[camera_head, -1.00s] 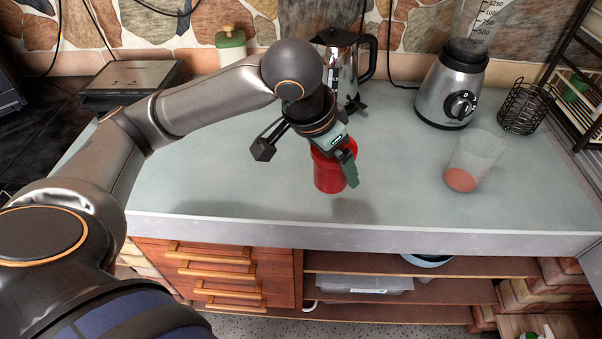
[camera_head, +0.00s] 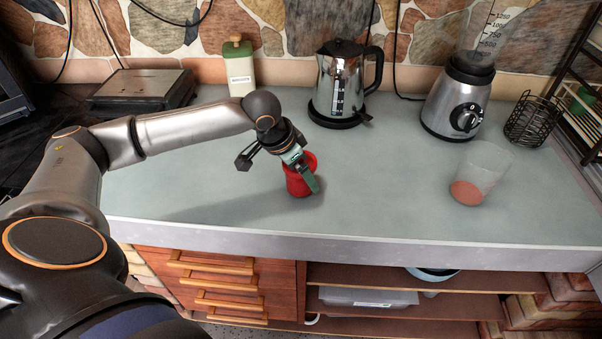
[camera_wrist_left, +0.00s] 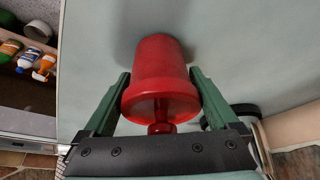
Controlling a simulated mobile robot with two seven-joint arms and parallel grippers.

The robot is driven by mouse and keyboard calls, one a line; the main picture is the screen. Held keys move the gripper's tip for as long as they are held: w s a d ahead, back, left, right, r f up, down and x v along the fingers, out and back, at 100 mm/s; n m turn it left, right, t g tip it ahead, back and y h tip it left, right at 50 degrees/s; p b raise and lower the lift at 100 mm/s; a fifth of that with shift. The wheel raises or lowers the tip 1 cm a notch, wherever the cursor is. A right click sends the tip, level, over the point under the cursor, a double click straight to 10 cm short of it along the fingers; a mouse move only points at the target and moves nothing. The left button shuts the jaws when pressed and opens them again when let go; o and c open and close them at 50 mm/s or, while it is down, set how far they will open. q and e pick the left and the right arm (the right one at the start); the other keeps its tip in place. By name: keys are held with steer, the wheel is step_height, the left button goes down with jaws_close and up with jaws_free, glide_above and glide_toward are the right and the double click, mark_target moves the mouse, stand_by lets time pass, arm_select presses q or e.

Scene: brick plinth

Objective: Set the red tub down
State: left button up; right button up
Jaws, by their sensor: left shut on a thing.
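The red tub (camera_head: 298,182) is over the grey-green counter (camera_head: 390,205), left of the middle in the head view. My left gripper (camera_head: 301,168) is shut on it from above, with one green finger across its right side. In the left wrist view the red tub (camera_wrist_left: 160,75) lies between the two green fingers, its knobbed end towards the palm. Its far end is close to the counter and a soft shadow lies beside it. I cannot tell whether it touches the counter. My right gripper is not in view.
A kettle (camera_head: 342,85) stands behind the tub, and a white canister with a green lid (camera_head: 239,68) stands back left. A blender (camera_head: 460,100), a clear cup with a reddish bottom (camera_head: 480,175) and a black wire basket (camera_head: 531,120) are right. The counter around the tub is clear.

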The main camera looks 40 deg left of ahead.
arm_select(q)
steer(key=shift+f, duration=0.3)
steer(key=shift+f, duration=0.1)
steer(key=o, duration=1.2)
steer(key=shift+o, duration=0.2)
